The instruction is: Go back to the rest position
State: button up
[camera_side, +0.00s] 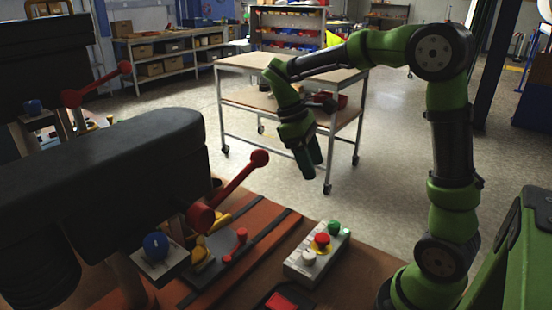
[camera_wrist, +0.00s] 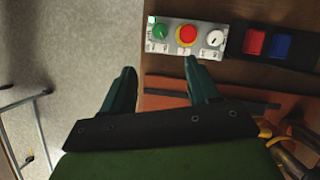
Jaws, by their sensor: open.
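My gripper (camera_side: 311,170) hangs from the green and black arm in the side view, pointing down, high and to the back of the control box. In the wrist view, my gripper (camera_wrist: 161,84) shows two dark green fingers spread apart with nothing between them. The control box (camera_side: 317,255) is light grey, with a green button, a red button on a yellow ring and a white knob. It also shows in the wrist view (camera_wrist: 184,47), beyond the fingertips. I cannot tell whether the right fingertip is close above it.
A dark panel with red and blue switches (camera_wrist: 268,44) sits beside the control box. A red-knobbed lever (camera_side: 235,187) and a black padded machine (camera_side: 100,180) stand on the left. A wheeled table (camera_side: 235,62) stands behind my gripper. Grey floor (camera_side: 400,150) is open around it.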

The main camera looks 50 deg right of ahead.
jog(key=s+a+r+m+t+y, duration=0.3)
jog(key=s+a+m+t, duration=0.4)
jog(key=a+t, duration=0.3)
jog(key=shift+s+a+r+t, duration=0.3)
jog(key=shift+a+t, duration=0.1)
jog(key=shift+t, duration=0.3)
